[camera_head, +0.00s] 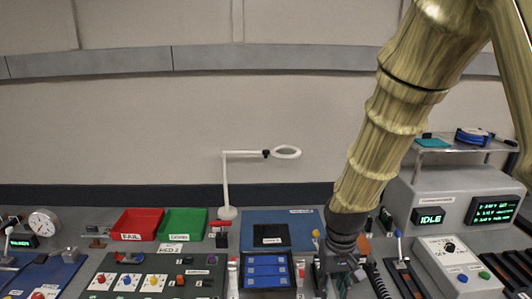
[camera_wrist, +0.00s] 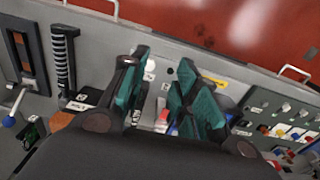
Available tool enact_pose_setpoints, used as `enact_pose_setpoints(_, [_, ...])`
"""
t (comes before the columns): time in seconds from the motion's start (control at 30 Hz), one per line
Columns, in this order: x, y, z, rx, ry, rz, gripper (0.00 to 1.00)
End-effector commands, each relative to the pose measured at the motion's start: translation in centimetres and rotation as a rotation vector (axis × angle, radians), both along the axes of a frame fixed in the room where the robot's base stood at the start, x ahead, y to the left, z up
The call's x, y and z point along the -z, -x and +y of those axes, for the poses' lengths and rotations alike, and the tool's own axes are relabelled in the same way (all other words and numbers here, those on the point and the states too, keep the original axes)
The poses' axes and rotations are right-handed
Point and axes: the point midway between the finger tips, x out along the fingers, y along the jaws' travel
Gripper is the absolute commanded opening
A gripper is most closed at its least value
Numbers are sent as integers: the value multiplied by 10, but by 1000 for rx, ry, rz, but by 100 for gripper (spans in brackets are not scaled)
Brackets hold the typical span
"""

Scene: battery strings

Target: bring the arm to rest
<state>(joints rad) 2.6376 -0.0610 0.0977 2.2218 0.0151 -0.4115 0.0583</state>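My arm (camera_head: 385,130) comes down from the top right of the head view and reaches the bench. My gripper (camera_head: 337,284) is low over the bench, just right of the blue battery box (camera_head: 266,271). In the wrist view my gripper (camera_wrist: 163,72) shows two teal-padded fingers standing apart, with bench items visible through the gap. Nothing is seen held between them. The fingertips are partly hidden in the head view, so I cannot tell whether they touch anything there.
A red FAIL bin (camera_head: 138,223) and a green bin (camera_head: 183,223) stand at the back left. A grey cabinet (camera_head: 451,196) with an IDLE display is right of my arm. A lever panel (camera_head: 403,280) is close by.

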Motion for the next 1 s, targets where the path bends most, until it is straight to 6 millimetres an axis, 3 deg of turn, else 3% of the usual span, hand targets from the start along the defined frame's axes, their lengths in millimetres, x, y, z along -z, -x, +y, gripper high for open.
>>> enact_pose_setpoints(0.37, [52,13,-13,19,-10,4,30])
enact_pose_setpoints(0.57, [94,24,-16,23,-17,7,30])
enact_pose_setpoints(1.0, [228,88,-31,44,-30,9,30])
